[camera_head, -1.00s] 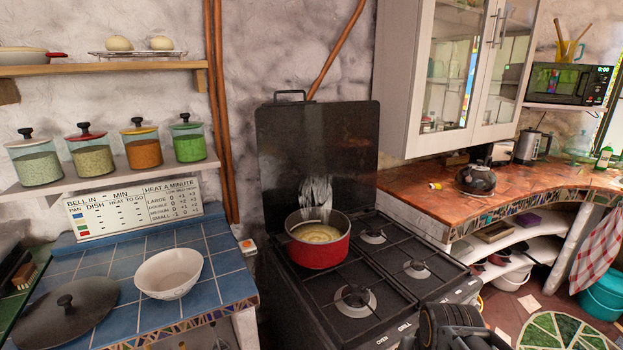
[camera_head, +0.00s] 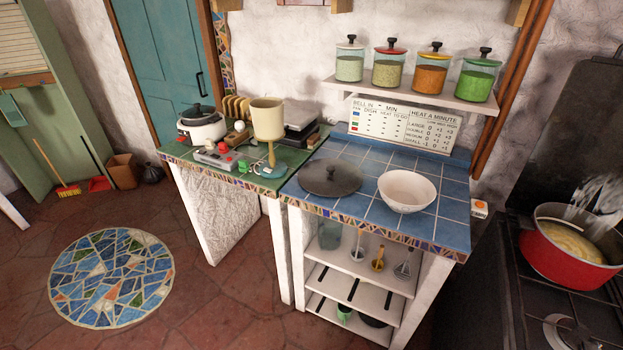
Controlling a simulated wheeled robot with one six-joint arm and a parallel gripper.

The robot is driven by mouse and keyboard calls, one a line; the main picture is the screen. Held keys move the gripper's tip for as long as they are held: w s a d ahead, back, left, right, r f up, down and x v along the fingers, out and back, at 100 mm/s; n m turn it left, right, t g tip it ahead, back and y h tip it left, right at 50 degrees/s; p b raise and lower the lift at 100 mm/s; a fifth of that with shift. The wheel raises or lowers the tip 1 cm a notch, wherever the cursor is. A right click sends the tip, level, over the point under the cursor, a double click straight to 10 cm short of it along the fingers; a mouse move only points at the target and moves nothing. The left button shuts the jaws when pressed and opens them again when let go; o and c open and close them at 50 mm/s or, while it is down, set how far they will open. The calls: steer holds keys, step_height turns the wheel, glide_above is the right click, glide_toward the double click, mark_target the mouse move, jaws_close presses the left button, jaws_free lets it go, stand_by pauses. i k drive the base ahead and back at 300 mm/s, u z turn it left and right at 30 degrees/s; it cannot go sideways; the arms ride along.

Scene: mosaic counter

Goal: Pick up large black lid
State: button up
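The large black lid (camera_head: 330,179) lies flat on the blue tiled counter (camera_head: 452,232), near its left edge. It is a dark, round disc with a small black knob on top. It is fully in view and nothing covers it. My gripper is not in view now.
A white bowl (camera_head: 406,191) stands just right of the lid. A shelf of jars (camera_head: 410,88) hangs above. A red pot (camera_head: 568,250) sits on the stove at right. The floor in front is clear.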

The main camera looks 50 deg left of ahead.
mark_target(322, 177)
steer(key=u, duration=0.35)
steer(key=k, duration=0.3)
steer(key=u, duration=1.7)
steer(key=i, duration=1.5)
steer(key=z, duration=0.25)
